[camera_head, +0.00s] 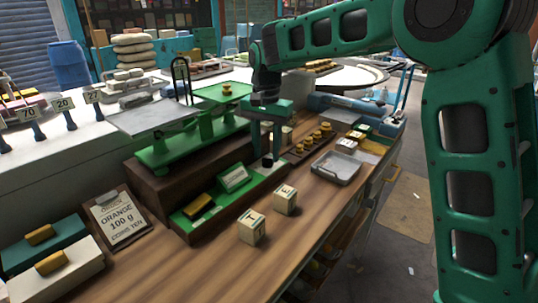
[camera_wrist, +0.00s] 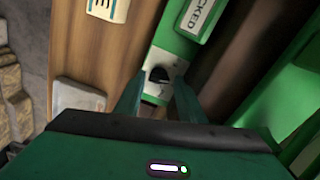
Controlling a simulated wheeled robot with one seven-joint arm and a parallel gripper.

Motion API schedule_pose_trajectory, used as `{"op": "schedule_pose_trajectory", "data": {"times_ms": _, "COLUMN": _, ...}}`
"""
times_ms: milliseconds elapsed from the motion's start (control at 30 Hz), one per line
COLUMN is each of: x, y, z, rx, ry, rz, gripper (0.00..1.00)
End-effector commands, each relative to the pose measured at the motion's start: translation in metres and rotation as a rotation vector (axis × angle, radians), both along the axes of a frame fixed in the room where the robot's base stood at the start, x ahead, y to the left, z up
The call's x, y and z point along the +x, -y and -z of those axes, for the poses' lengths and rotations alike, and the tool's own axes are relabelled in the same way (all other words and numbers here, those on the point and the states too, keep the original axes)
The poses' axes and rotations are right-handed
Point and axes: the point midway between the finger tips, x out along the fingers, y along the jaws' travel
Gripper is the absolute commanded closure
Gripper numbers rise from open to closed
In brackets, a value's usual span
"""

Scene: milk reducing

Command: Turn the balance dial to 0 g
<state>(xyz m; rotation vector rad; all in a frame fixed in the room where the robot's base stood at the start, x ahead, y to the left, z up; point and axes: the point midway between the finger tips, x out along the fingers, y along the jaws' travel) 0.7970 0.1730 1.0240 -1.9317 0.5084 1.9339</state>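The green balance (camera_head: 188,145) stands on a dark wooden block, with a grey pan on the left and a green pan on the right carrying a small brass weight (camera_head: 227,88). A small black knob (camera_head: 268,161), perhaps the dial, sits on a pale plate at the right end of a long green base. It also shows in the wrist view (camera_wrist: 158,74). My gripper (camera_wrist: 157,98) points down over it with its fingers apart, one on each side. I see no contact with the knob. No dial reading is legible.
A green sign (camera_head: 233,178) ending in "CKED" stands near the knob. Two cream boxes (camera_head: 252,227) (camera_head: 285,200), a metal tray (camera_head: 336,168) and a row of brass weights (camera_head: 312,138) are on the bench. A clipboard (camera_head: 118,218) reads "ORANGE 100 g".

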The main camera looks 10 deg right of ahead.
Motion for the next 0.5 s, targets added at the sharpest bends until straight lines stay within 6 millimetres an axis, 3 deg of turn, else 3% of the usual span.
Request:
{"op": "schedule_pose_trajectory", "data": {"times_ms": 200, "x": -0.0001, "y": 0.0004, "z": 0.0141, "rx": -0.001, "ry": 0.0, "rz": 0.001, "gripper": 0.64}}
{"op": "schedule_pose_trajectory", "data": {"times_ms": 467, "x": -0.0001, "y": 0.0003, "z": 0.0151, "rx": 0.0, "ry": 0.0, "rz": 0.001, "gripper": 0.64}}
{"op": "schedule_pose_trajectory", "data": {"times_ms": 500, "x": -0.0001, "y": 0.0003, "z": 0.0151, "rx": 0.0, "ry": 0.0, "rz": 0.001, "gripper": 0.69}}
